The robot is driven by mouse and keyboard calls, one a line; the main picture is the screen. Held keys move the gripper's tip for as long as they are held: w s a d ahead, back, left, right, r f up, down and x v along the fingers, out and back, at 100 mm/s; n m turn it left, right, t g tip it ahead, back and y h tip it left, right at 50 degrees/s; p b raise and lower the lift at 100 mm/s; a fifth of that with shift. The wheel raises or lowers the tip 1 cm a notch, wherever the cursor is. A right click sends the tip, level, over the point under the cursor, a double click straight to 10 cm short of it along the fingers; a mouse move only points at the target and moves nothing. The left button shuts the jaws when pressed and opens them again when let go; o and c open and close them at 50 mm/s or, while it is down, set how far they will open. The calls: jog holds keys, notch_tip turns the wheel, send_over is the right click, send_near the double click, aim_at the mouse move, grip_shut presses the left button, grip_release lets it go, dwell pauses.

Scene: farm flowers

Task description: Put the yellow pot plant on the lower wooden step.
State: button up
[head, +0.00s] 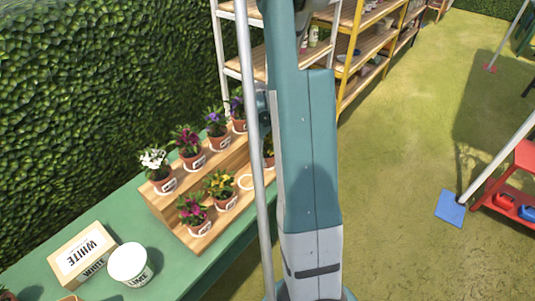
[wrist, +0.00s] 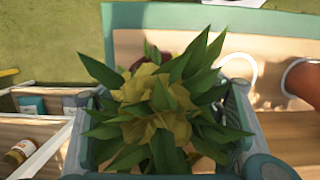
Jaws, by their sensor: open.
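A plant with yellow flowers and green leaves (wrist: 150,110) fills the middle of the wrist view. My gripper (wrist: 165,125) is open, with one finger on each side of this plant. Leaves hide most of its pot, and I cannot tell whether it touches a surface. My arm hides this spot in the head view. The lower wooden step (head: 208,236) holds a magenta pot plant (head: 193,212) and a yellow-flowered pot plant (head: 221,188). A white ring (head: 245,182) lies on that step; it also shows in the wrist view (wrist: 253,66).
The upper step holds white (head: 157,168), magenta (head: 189,146) and purple (head: 216,122) flower pots. A terracotta pot (wrist: 303,82) stands right of the ring. A box (head: 82,252) and white tub (head: 129,265) sit on the green table. Shelves (head: 365,50) stand behind.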

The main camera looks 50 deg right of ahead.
aim_at(264, 154)
jog(key=shift+r, duration=0.15)
notch_tip(264, 154, up, 12)
jog(key=w+p, duration=0.1)
jog(key=shift+w+p, duration=0.3)
jog(key=shift+w, duration=0.1)
dwell(0.3)
dwell(0.5)
jog(key=shift+a, duration=0.1)
jog(key=w+a+r+t+h, duration=0.1)
jog(key=a+r+t, duration=0.1)
jog(key=a+r, duration=0.8)
jog(key=w+a+r+t+h, duration=0.15)
jog(key=a+r, duration=0.35)
jog(key=a, duration=0.9)
jog(key=s+a+r+t+y, duration=0.1)
jog(key=s+a+r+t, duration=0.1)
jog(key=s+a, duration=0.4)
jog(key=s+a+r+t+y, duration=0.1)
jog(key=s+a+r+t, duration=0.2)
jog(key=a, duration=1.3)
jog(key=s, duration=0.3)
jog(key=shift+a, duration=0.4)
